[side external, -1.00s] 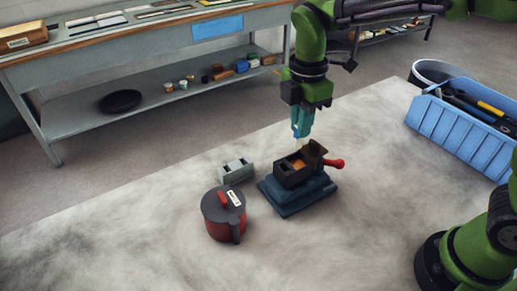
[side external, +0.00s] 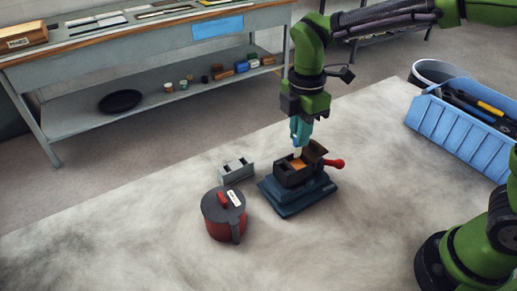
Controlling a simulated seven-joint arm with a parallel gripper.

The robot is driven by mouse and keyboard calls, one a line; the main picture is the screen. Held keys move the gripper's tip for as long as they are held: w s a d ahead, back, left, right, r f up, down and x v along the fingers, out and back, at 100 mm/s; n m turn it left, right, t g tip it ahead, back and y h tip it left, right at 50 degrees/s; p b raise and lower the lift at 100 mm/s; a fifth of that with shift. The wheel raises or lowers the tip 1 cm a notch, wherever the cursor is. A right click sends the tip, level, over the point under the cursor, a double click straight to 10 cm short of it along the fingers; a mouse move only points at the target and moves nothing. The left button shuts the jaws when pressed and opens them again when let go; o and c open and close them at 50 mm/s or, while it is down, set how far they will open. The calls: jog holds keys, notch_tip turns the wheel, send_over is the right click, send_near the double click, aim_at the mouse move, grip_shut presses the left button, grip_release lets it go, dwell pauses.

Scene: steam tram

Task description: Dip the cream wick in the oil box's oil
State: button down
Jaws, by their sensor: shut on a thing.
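The oil box (side external: 288,178) is a dark box on a blue base (side external: 290,206), with its brown lid raised at the back and a red-knobbed lever at its right. An orange-brown surface shows inside the box. My gripper (side external: 298,147) points down just above the open box and is shut on the cream wick (side external: 297,153). Only a small pale part of the wick shows below the fingers, at the opening. Its lower end is too small to tell whether it touches the oil.
A red pot with a dark lid (side external: 223,214) stands in front left of the oil box. A small grey holder (side external: 237,171) stands to its left. A blue tool crate (side external: 460,135) is at the right. The table's left front is clear.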

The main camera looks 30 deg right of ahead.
aim_at(299, 150)
jog(key=shift+f, duration=2.8)
dwell(3.7)
jog(key=shift+r, duration=0.1)
jog(key=shift+r, duration=3.8)
